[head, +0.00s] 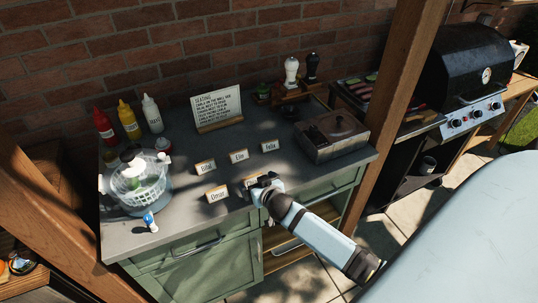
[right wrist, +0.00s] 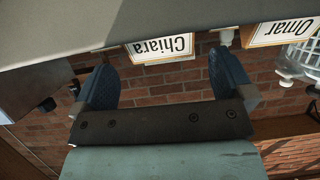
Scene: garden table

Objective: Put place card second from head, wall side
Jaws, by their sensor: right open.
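My right gripper (head: 262,184) is at the counter's front edge in the head view, reaching in from the lower right. In the right wrist view its two blue fingers (right wrist: 163,85) are spread and nothing is between them. The place card "Chiara" (right wrist: 162,48) appears upside down just beyond the fingertips, roughly centred on the gap. In the head view this card (head: 249,182) is mostly hidden by the gripper. The card "Omar" (head: 217,193) stands left of it, also in the right wrist view (right wrist: 278,33). Three more cards (head: 205,167) (head: 239,156) (head: 270,146) stand in a row behind. My left gripper is out of view.
A white seating sign (head: 217,106) stands at the back of the grey counter (head: 180,182). Sauce bottles (head: 129,119) and a basket in a clear bowl (head: 140,182) are at left. A lidded box (head: 331,136) is at right. A wooden post (head: 396,95) rises beyond it.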

